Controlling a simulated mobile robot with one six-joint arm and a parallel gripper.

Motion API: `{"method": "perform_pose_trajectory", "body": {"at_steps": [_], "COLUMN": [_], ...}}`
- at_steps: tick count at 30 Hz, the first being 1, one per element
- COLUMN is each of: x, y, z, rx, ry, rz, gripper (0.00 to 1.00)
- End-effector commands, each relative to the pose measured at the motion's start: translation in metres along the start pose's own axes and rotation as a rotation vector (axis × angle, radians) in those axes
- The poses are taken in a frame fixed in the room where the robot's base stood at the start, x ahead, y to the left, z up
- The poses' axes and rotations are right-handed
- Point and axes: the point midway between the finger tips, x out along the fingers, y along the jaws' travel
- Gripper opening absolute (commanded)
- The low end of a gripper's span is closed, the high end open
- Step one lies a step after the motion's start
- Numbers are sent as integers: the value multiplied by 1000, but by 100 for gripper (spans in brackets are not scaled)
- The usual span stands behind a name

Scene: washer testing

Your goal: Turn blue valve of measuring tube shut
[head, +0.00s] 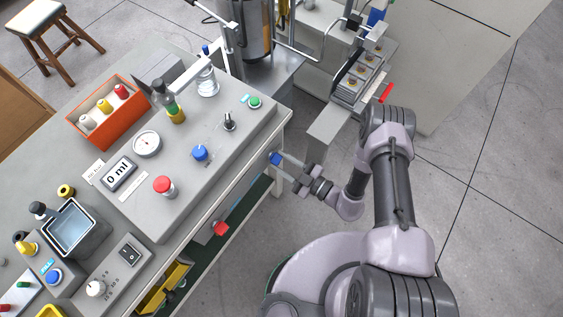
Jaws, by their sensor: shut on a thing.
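I cannot tell which part of the tube the gripped handle connects to.
A red knob (221,229) sits lower on the bench front. A metal fixture (360,75) stands behind my arm. Floor right of my arm is clear.

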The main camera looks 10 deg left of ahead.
Motion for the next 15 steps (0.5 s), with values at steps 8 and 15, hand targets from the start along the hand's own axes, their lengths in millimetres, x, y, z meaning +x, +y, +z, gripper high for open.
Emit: {"method": "perform_pose_trajectory", "body": {"at_steps": [8,15], "x": [0,0], "y": [-1,-1], "z": [1,1], "rx": [-257,-485], "ry": [-1,-1], "rz": [0,-1], "gripper": [0,0]}}
